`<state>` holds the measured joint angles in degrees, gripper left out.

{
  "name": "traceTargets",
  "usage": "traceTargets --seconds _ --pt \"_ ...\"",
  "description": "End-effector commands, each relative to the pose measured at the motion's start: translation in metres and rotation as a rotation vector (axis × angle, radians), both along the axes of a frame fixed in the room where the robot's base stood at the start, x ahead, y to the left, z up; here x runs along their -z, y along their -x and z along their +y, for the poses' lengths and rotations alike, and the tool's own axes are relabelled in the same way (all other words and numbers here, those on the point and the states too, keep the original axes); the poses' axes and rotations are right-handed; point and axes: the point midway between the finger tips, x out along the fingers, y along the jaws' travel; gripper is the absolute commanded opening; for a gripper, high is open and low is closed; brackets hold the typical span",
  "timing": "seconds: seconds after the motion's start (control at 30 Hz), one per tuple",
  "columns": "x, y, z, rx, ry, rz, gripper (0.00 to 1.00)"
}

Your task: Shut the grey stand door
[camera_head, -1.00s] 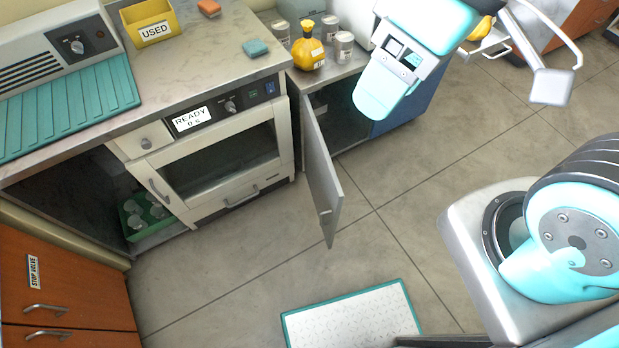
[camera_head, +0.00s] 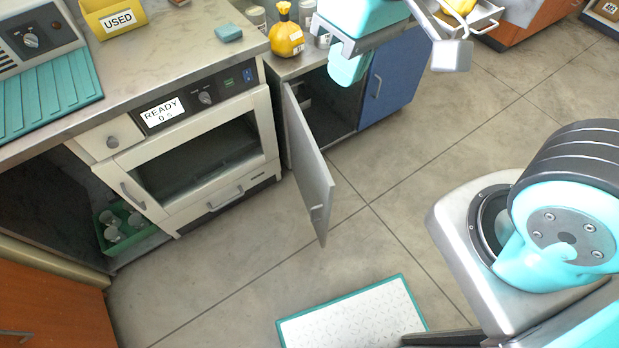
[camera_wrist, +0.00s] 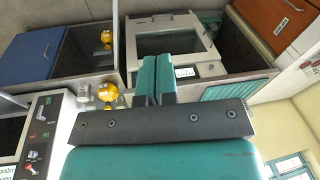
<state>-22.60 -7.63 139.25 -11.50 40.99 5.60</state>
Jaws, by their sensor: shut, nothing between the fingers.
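The grey stand door (camera_head: 309,165) hangs open from the low stand right of the incubator. It swings out over the floor, and its small handle (camera_head: 316,213) is near the free end. The dark inside of the stand (camera_head: 335,108) shows to its right. My gripper (camera_wrist: 156,78) is in the wrist view, its two teal fingers together with nothing between them. In the head view my arm crosses above the stand's top, and the fingertips cannot be made out clearly. I see no contact between my arm and the door.
A yellow bottle (camera_head: 286,38) and several jars stand on the stand's top. The incubator (camera_head: 200,150) is left of the door. A blue door (camera_head: 389,75) is to the right. A white mat with a teal edge (camera_head: 352,318) lies on the floor. The floor around the door is clear.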

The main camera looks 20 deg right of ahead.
Motion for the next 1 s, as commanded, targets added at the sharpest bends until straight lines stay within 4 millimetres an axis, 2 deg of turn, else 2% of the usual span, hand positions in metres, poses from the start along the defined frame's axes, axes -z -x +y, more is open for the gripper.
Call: traceTargets --seconds 0.03,0.3,0.6,0.7,0.8,0.9,1.0 --pt "0.047 -0.011 0.003 0.027 0.036 -0.003 0.0" --pt "0.173 -0.068 0.013 0.221 0.231 -0.076 0.0" --pt "0.308 -0.114 0.038 0.42 0.421 -0.236 0.0" --pt "0.346 -0.124 0.048 0.481 0.469 -0.303 0.0" --pt "0.373 -0.13 0.056 0.531 0.506 -0.361 0.0" --pt "0.389 -0.134 0.062 0.565 0.527 -0.404 0.0" --pt "0.395 -0.135 0.065 0.584 0.538 -0.429 0.0"
